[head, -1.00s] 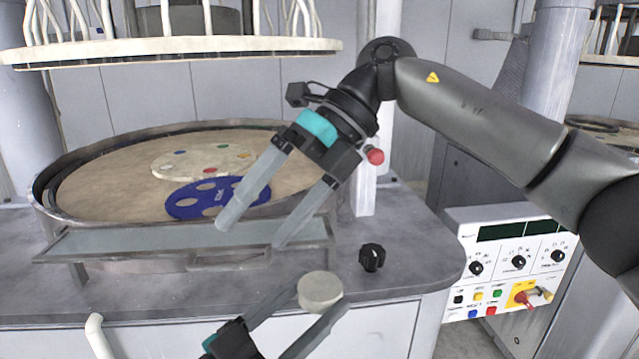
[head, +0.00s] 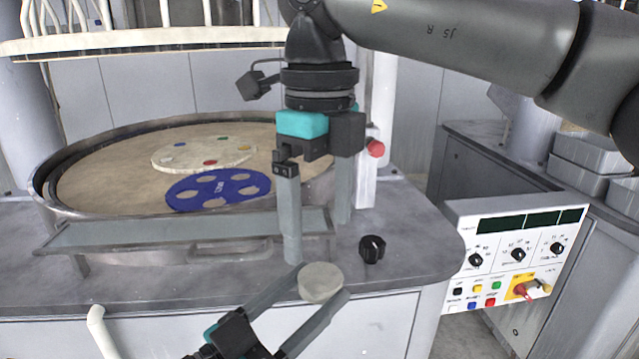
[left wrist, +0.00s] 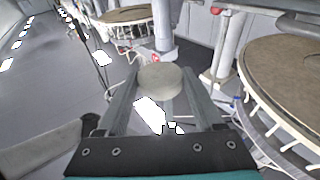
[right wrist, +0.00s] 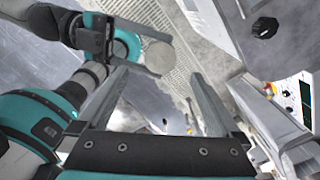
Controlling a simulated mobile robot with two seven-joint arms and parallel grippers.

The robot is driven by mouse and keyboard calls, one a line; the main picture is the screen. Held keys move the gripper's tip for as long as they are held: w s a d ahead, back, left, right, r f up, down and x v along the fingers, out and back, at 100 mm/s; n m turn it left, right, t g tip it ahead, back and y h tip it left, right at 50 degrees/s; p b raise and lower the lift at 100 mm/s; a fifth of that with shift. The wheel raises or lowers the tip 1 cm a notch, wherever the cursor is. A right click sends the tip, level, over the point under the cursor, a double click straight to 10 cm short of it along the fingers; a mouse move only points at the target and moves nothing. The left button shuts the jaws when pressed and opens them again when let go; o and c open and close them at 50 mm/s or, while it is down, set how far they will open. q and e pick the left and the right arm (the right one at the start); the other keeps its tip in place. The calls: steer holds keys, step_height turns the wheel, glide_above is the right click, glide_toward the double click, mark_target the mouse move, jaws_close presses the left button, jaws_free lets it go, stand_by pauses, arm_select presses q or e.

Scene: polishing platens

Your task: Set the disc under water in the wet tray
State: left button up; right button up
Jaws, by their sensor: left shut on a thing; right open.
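A pale beige round disc (head: 320,283) is between the fingertips of my left gripper (head: 322,285), which is shut on it in front of the counter edge. The disc also shows in the left wrist view (left wrist: 160,80) and the right wrist view (right wrist: 158,58). My right gripper (head: 316,240) is open and empty, pointing down above and behind the disc. A shallow framed tray (head: 150,235) with a pale blue-grey surface stands in front of the platen; I cannot tell whether it holds water. The right gripper overlaps its right end.
The round platen (head: 110,190) carries a blue holed carrier (head: 215,190) and a cream plate (head: 200,157) with coloured spots. A black knob (head: 372,249) stands on the counter. Grey bins (head: 585,155) and a control panel (head: 515,258) are at right.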

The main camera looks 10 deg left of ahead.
mark_target(320, 277)
step_height(320, 277, down, 7)
steer(key=shift+f, duration=0.1)
steer(key=shift+c, duration=0.2)
steer(key=c, duration=1.4)
arm_select(q)
steer(key=o, duration=1.4)
arm_select(e)
steer(key=shift+c, duration=0.2)
arm_select(q)
steer(key=shift+s, duration=0.1)
